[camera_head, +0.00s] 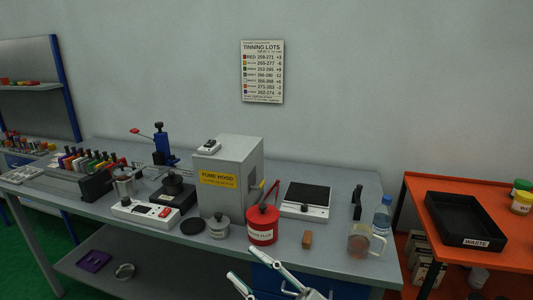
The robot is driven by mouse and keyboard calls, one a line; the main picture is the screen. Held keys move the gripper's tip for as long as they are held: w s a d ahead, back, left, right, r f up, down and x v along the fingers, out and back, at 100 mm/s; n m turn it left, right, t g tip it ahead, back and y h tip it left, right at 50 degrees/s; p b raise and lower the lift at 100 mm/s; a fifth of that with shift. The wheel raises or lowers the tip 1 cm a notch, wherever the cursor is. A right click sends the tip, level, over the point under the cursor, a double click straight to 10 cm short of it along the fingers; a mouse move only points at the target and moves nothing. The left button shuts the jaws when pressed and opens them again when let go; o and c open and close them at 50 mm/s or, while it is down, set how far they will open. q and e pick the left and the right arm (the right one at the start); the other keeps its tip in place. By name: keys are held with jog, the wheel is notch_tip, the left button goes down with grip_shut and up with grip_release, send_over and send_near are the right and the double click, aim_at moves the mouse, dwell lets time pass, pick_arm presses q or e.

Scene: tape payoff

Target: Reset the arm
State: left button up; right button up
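My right gripper (256,264) shows at the bottom centre, in front of the workbench's front edge. Its two pale fingers are spread apart, with nothing between them. The lower part of this gripper and the rest of its arm are cut off by the bottom of the picture. My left gripper and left arm are not in view. The grey workbench (340,262) stands beyond the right gripper. A red pot (262,226) and a small brown block (307,240) are the bench items nearest it.
A grey fume hood (228,180), a scale (305,200), a clear mug (359,241) and a bottle (382,215) crowd the bench. An orange table (430,215) with a black waste tray (466,221) stands right. A lower shelf (150,265) holds a purple tray (94,261).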

jog(key=w+d+f+m+t+h, duration=0.1)
jog(key=d+f+m+t+h, duration=0.2)
jog(key=d+f+m+h, duration=0.5)
jog(key=d+f+m+t+h, duration=0.25)
jog(key=d+f+h, duration=0.2)
jog(key=f, duration=0.65)
jog(key=s+d+f+m+g+h, duration=0.2)
jog(key=s+d+f+g, duration=0.1)
jog(key=s+d+f, duration=0.2)
jog(key=s+d+f+m+g+h, duration=0.1)
jog(key=s+d+f+g+h, duration=0.2)
jog(key=s+f, duration=0.6)
notch_tip(320, 180, down, 5)
jog(key=d, duration=0.2)
jog(key=shift+d+f+m, duration=0.15)
jog(key=shift+d+m, duration=0.2)
jog(key=shift+h, duration=0.25)
